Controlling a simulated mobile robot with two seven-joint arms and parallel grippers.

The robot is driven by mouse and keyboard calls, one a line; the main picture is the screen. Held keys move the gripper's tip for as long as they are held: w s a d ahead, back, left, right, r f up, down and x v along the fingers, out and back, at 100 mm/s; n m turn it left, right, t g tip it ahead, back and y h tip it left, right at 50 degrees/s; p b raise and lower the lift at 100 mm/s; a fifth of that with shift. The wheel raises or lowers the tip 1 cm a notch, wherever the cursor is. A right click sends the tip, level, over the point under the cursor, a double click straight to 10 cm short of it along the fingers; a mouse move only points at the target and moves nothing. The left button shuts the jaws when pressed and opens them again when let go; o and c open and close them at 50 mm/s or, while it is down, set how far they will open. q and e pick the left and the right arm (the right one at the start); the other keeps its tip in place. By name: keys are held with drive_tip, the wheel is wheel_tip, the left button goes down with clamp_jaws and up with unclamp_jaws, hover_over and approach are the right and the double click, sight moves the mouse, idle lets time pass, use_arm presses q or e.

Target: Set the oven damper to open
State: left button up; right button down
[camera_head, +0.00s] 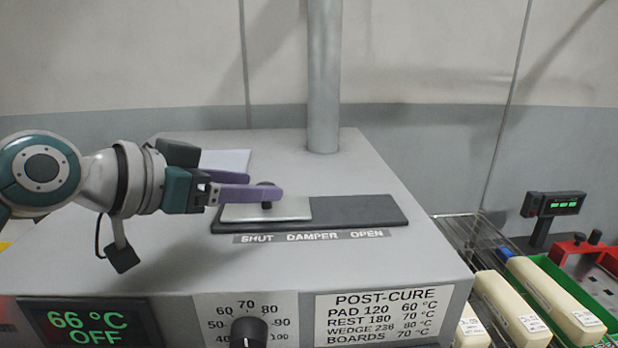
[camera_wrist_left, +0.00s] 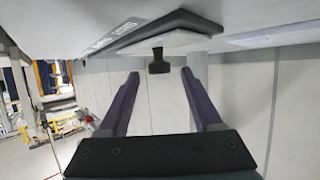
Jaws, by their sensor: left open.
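The oven damper is a pale sliding plate (camera_head: 292,209) with a black knob (camera_head: 265,183), set on a dark track (camera_head: 360,209) on top of the oven. The plate sits at the left end, by the word SHUT; the dark track is bare at the OPEN end. My left gripper (camera_head: 262,192) reaches in from the left with its purple fingers open, level with the knob. In the left wrist view the knob (camera_wrist_left: 158,62) shows between the fingertips, apart from both. A finger partly hides the knob in the head view. My right gripper is not in view.
A vertical pipe (camera_head: 324,80) rises behind the track. The oven front has a dial (camera_head: 248,333), a display (camera_head: 90,325) reading 66 °C OFF and a POST-CURE sign (camera_head: 378,315). Pale boxed items (camera_head: 550,297) and a green tray (camera_head: 585,290) stand at the right.

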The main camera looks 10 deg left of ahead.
use_arm(q)
drive_tip(key=shift+x, duration=0.9)
clamp_jaws()
idle(0.9)
